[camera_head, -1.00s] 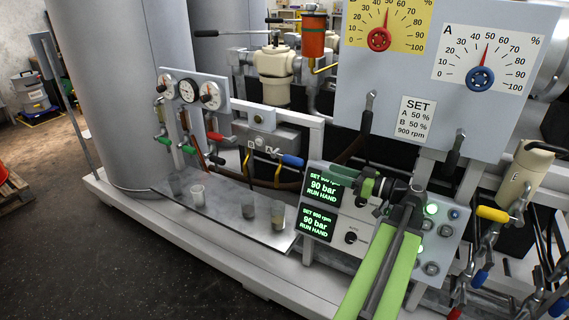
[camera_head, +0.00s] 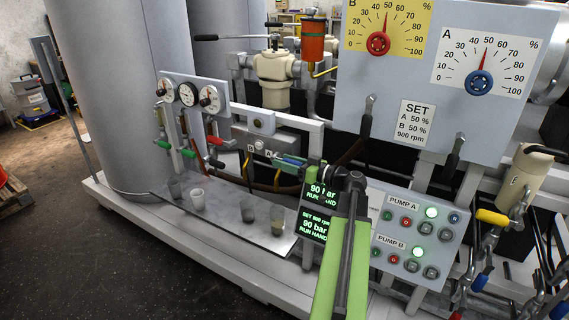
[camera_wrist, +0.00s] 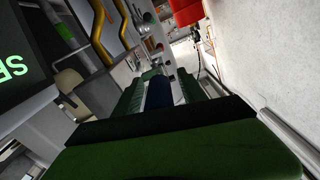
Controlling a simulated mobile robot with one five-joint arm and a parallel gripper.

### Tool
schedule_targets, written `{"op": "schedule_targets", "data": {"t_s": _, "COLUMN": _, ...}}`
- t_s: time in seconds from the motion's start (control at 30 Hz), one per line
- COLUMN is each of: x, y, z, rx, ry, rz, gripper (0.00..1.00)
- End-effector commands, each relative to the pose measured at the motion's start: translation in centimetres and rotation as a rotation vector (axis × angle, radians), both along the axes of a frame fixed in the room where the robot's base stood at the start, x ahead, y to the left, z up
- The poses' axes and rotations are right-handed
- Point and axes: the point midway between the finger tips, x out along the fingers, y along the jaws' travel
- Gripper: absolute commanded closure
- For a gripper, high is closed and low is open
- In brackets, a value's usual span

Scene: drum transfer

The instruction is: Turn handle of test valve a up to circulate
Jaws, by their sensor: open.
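The test valve block (camera_head: 280,142), marked B and A, is mounted on the white frame behind the metal tray. The blue handle of valve A (camera_wrist: 158,92) shows between my two green fingers in the wrist view. My gripper (camera_head: 288,163) is at this handle, and its fingers are open on either side of it. I cannot tell whether either finger touches the handle. In the head view my fingers cover most of the handle. The valve body beyond it is partly hidden.
The pump panel (camera_head: 447,231) with lit green lamps stands to the right. A green-text display (camera_head: 313,228) is partly behind my arm. Several cups stand on the metal tray (camera_head: 235,231). Gauges (camera_head: 188,94) and the dial board (camera_head: 430,80) stand behind.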

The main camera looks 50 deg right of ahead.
Motion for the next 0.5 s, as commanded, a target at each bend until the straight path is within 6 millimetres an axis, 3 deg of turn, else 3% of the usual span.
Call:
{"op": "schedule_targets", "data": {"t_s": 0.17, "x": 0.00, "y": 0.01, "z": 0.00, "rx": 0.000, "ry": 0.000, "rz": 0.000, "gripper": 0.51}}
{"op": "schedule_targets", "data": {"t_s": 0.5, "x": 0.00, "y": 0.04, "z": 0.00, "rx": 0.000, "ry": 0.000, "rz": 0.001, "gripper": 0.96}}
